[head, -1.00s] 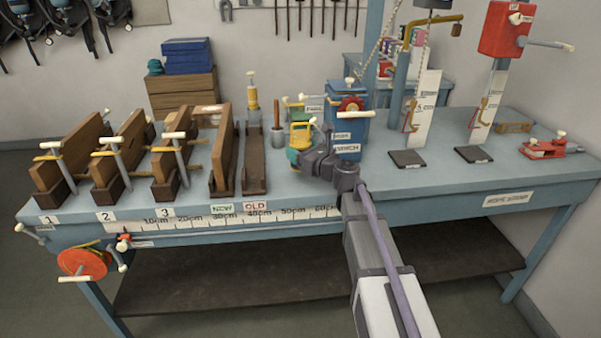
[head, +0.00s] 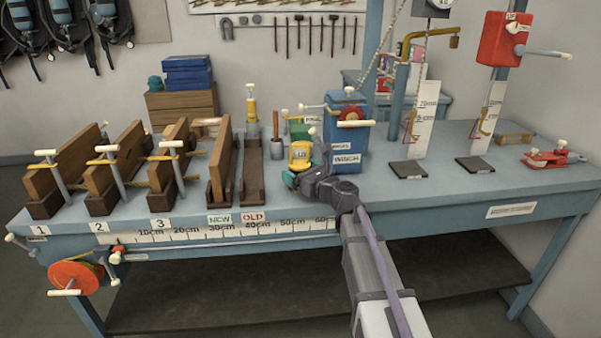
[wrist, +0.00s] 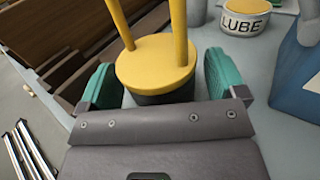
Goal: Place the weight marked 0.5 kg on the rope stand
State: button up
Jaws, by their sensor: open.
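A yellow-topped piece with two yellow posts and a dark lower part (wrist: 152,60) stands between my gripper's fingers in the wrist view; no marking is readable on it. In the head view a yellow piece (head: 300,153) stands just behind my gripper (head: 295,178). My gripper also shows in the wrist view (wrist: 160,82), its green fingers open on either side of the piece. Two upright stands with white scale strips and hooks, one left (head: 421,125) and one right (head: 488,120), rise at the bench's right, dark plates before them.
A blue winch box (head: 345,140) stands close right of my gripper. A LUBE tin (wrist: 245,18) lies beyond the fingers. Wooden blocks with clamps (head: 108,165) fill the bench's left. A red clamp (head: 553,157) sits far right. The bench front right is clear.

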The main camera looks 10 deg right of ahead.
jog(key=shift+r+p, duration=0.3)
jog(key=v, duration=1.2)
jog(key=shift+f, duration=0.15)
dwell(0.5)
